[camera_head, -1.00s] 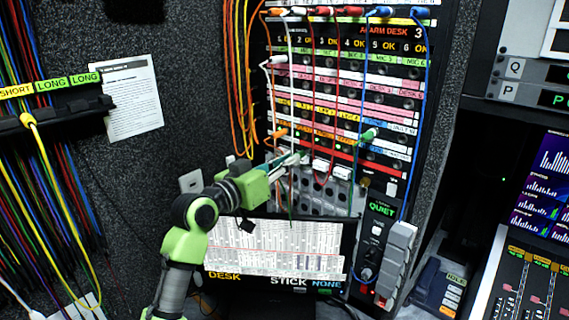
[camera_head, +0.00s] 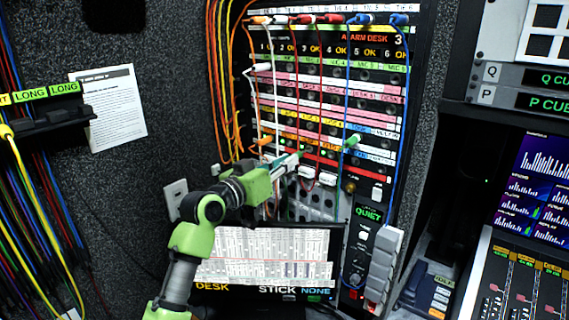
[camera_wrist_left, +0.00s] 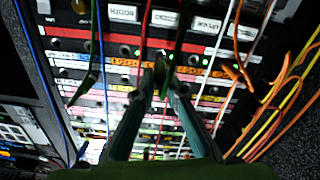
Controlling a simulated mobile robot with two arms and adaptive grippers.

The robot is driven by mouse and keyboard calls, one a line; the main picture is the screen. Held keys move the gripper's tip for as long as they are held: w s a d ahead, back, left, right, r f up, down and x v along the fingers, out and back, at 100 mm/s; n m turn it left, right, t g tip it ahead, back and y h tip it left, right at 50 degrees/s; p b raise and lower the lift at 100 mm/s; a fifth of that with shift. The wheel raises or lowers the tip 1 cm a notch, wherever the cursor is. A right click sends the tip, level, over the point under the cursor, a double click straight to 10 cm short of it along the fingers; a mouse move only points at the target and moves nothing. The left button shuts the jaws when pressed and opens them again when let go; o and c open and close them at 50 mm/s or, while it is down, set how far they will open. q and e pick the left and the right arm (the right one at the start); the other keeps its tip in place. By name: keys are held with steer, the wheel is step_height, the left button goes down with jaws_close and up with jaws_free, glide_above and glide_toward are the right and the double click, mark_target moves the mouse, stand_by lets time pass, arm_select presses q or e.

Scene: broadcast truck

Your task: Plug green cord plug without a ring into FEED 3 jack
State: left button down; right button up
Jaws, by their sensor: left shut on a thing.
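My left gripper (camera_head: 298,157) reaches in from the left to the lower rows of the patch panel (camera_head: 372,122). In the left wrist view its fingers (camera_wrist_left: 161,74) are closed on a small green plug (camera_wrist_left: 160,82), and a green cord (camera_wrist_left: 182,28) runs from there. The plug tip is close to the panel face; I cannot tell whether it touches a jack. Another green plug (camera_head: 352,140) sits in the panel further right; it also shows in the left wrist view (camera_wrist_left: 84,88). The FEED 3 label is not readable, and a ring cannot be made out. My right gripper is not in view.
Red, white, blue and orange cords hang across the panel. An orange plug (camera_head: 263,142) is left of my gripper, and white connectors (camera_head: 318,177) are just below it. A monitor (camera_head: 265,258) stands below, and a grey handset (camera_head: 383,262) is at the lower right.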

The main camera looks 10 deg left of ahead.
mark_target(301, 153)
arm_select(q)
steer(key=shift+r+p, duration=0.1)
steer(key=shift+p, duration=0.25)
stand_by(1.2)
steer(key=shift+x, duration=0.95)
steer(key=shift+b+x, duration=0.4)
steer(key=shift+x, duration=0.5)
steer(key=shift+w, duration=0.1)
steer(key=c, duration=2)
jaws_free()
steer(key=shift+w+d, duration=0.1)
steer(key=shift+s+a, duration=0.25)
steer(key=shift+s, duration=0.2)
steer(key=v, duration=1.1)
